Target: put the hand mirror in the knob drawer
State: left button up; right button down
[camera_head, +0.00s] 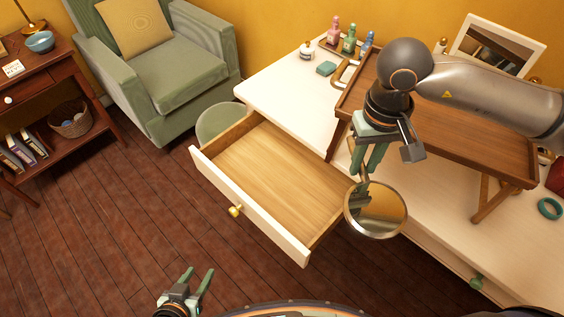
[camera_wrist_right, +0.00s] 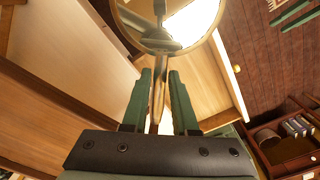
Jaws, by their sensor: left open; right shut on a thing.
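The hand mirror (camera_head: 376,210) is round with a thin metal rim. My right gripper (camera_head: 366,172) is shut on its handle and holds it in the air, at the right side of the open drawer in the head view. In the right wrist view the mirror (camera_wrist_right: 165,22) shows beyond the green fingertips (camera_wrist_right: 160,75). The knob drawer (camera_head: 270,180) is pulled out, has a white front with a brass knob (camera_head: 236,211), and its wooden inside looks empty. My left gripper (camera_head: 192,284) is open and empty, low over the floor in front of the drawer.
A wooden tray table (camera_head: 450,125) stands on the white dresser top (camera_head: 285,85) at the right, under my right arm. Bottles (camera_head: 349,38) stand at the back. A green round stool (camera_head: 220,121) is behind the drawer. A second, green knob (camera_head: 476,282) is at lower right.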

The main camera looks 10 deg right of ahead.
aim_at(273, 185)
jog(key=i+j, duration=0.2)
jog(key=j, duration=0.15)
jog(key=i+j, duration=0.2)
jog(key=j, duration=0.2)
jog(key=i+j+z, duration=0.1)
jog(key=j, duration=0.25)
jog(key=i+j, duration=0.3)
jog(key=j+z, duration=0.15)
jog(key=z, duration=0.9)
jog(key=i, duration=0.05)
